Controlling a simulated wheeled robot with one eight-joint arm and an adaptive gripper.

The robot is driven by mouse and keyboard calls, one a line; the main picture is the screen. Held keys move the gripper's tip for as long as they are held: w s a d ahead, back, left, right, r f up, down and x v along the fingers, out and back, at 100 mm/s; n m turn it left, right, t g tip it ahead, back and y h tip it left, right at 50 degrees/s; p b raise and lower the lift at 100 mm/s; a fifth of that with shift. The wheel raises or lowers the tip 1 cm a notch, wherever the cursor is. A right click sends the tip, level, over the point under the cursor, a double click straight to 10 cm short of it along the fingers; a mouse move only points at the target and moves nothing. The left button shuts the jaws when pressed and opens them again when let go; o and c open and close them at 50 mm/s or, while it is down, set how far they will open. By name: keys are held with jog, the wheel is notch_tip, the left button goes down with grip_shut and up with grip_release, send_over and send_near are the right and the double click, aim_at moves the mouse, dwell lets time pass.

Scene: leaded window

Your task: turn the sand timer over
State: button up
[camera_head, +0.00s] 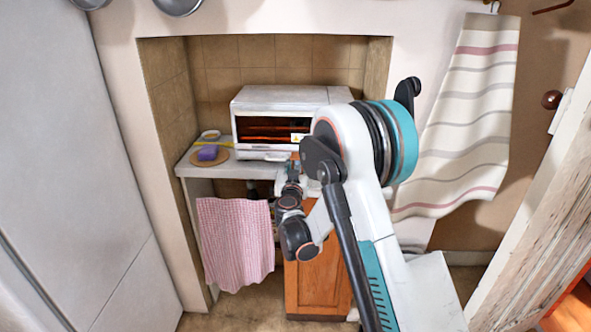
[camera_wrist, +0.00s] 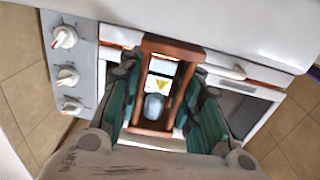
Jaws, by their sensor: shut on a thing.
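The sand timer shows in the wrist view as a brown wooden frame (camera_wrist: 172,47) around a glass with a grey-blue lower part (camera_wrist: 154,107). My gripper (camera_wrist: 163,80) has one dark-and-green finger on each side of the timer and is shut on it. The timer is held in front of the oven, with the oven's front behind it. In the head view my gripper (camera_head: 290,172) is small in front of the oven and counter. There I cannot make out the timer, and my arm covers part of that area.
A white toaster oven (camera_head: 273,99) stands on the counter in a tiled alcove; its knobs (camera_wrist: 66,77) show in the wrist view. A pink towel (camera_head: 236,238) and wooden door (camera_head: 318,275) are below.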

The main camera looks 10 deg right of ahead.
jog(key=shift+w+d+f, duration=0.1)
jog(key=shift+w+f, duration=0.05)
jog(key=shift+f, duration=0.15)
jog(key=o, duration=1.1)
